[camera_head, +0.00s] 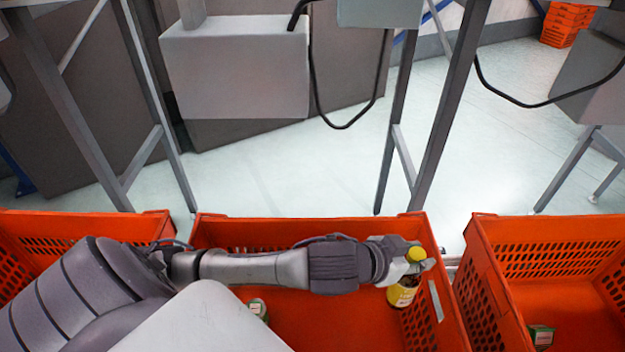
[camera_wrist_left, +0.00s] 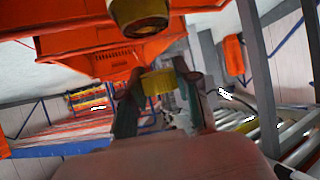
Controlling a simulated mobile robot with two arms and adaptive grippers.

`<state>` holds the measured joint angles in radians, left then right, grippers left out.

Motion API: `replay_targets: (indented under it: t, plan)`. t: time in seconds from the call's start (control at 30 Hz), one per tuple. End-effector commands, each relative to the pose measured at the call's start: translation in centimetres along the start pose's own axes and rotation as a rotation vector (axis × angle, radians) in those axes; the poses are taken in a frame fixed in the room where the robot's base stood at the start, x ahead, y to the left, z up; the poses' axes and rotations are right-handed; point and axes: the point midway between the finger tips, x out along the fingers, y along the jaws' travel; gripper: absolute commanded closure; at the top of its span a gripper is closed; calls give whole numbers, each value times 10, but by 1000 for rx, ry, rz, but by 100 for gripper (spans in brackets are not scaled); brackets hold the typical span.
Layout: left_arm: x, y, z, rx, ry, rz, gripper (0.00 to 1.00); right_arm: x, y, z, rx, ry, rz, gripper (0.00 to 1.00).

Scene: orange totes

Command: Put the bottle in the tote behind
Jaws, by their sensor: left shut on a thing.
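The bottle (camera_head: 403,294) has a yellow cap, a yellow label and a dark body. My left arm reaches across the middle orange tote (camera_head: 310,228), and my left gripper (camera_head: 414,264) is shut on the bottle near its cap. The bottle looks nearly upright over the right part of this tote; I cannot tell whether its base touches the floor. In the left wrist view the yellow cap (camera_wrist_left: 158,82) shows between the two fingers of the left gripper (camera_wrist_left: 160,95). My right gripper is not in view.
A left orange tote (camera_head: 90,222) is partly behind my arm. Metal frame legs (camera_head: 450,105) and hanging cables stand beyond the totes.

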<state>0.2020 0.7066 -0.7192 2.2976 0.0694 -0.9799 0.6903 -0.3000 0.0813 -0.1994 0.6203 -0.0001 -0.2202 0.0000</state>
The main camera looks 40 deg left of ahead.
Motion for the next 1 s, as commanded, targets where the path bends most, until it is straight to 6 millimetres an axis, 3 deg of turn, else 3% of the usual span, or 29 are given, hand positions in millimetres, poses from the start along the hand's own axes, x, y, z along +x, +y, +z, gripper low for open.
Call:
replay_targets:
  t: [0.3,0.63,0.77,1.0]
  plan:
    - [26,33,63,151,-3,264,100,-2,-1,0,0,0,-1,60]
    - [20,29,141,253,-3,455,100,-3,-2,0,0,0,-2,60]
    - [14,24,158,269,0,490,100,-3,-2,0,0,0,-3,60]
    - [16,23,170,272,2,503,100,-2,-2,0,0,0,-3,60]
